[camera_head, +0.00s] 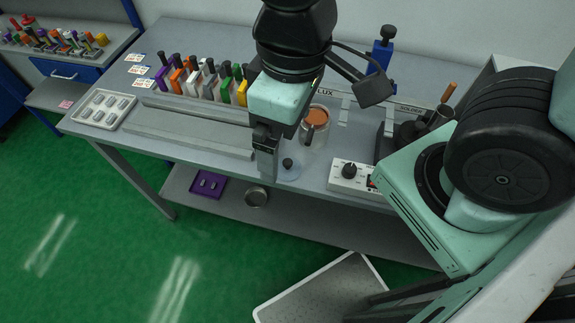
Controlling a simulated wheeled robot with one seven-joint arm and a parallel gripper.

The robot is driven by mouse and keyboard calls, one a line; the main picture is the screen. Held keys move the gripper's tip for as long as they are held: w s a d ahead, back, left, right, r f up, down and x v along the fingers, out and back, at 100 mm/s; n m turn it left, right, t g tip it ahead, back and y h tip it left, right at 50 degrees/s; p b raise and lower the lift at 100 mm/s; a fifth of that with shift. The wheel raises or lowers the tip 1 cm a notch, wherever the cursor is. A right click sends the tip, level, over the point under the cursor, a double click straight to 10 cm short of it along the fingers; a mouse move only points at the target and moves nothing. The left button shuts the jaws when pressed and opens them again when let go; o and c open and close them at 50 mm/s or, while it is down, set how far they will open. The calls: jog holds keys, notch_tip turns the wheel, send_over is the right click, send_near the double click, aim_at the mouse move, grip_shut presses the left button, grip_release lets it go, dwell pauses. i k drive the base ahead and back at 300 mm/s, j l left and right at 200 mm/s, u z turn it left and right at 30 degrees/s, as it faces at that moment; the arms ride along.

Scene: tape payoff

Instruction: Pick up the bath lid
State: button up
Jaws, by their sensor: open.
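The bath lid (289,173) looks like a clear, glassy disc with a round black knob (288,162) on top. It lies near the front edge of the grey workbench. My gripper (267,160) points down just left of the lid, with its fingers seen nearly edge-on. It is open, and nothing shows between the fingers. I cannot tell its exact height above the bench or whether it touches the lid.
A white control box (349,176) with a black knob sits right of the lid. Several coloured holders (190,82) line the back left, above a grey rail (195,130). A pale tray (103,108) lies far left. A purple tray (208,185) and round dish (256,196) sit on the lower shelf.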

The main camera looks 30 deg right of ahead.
aim_at(290, 169)
jog(key=j+z, duration=0.3)
jog(key=j, duration=0.15)
jog(key=k+j+z, duration=0.15)
jog(key=j+z, duration=0.15)
jog(key=k+j+z, duration=0.3)
jog(key=j, duration=0.2)
jog(key=i, duration=0.1)
